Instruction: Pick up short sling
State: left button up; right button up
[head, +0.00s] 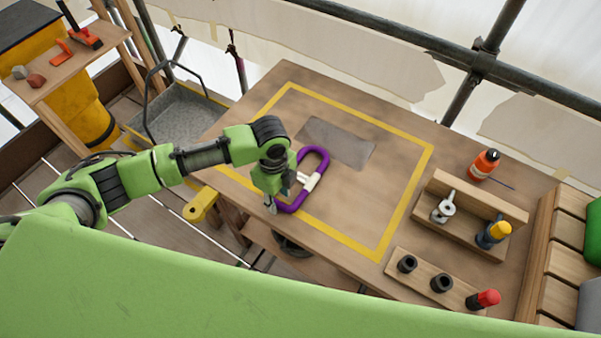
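The short sling (316,156) is a purple loop with a white band across its middle. It lies on the wooden table inside the yellow outline, near its left side. My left gripper (272,207) points down at the near-left end of the loop, right beside or over it. Its fingers are small and partly hidden, so I cannot tell whether they touch or hold the sling. My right gripper is not in view.
A grey plate (338,143) lies behind the sling. A wooden rack (470,215) with tools, an orange bottle (484,165) and a socket block (425,283) stand at the right. A grey bin (175,115) is left of the table. The outlined area's right part is clear.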

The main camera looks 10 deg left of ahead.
pick_arm(q)
jog(key=shift+f, duration=1.1)
grip_shut()
jog(key=shift+r, duration=0.1)
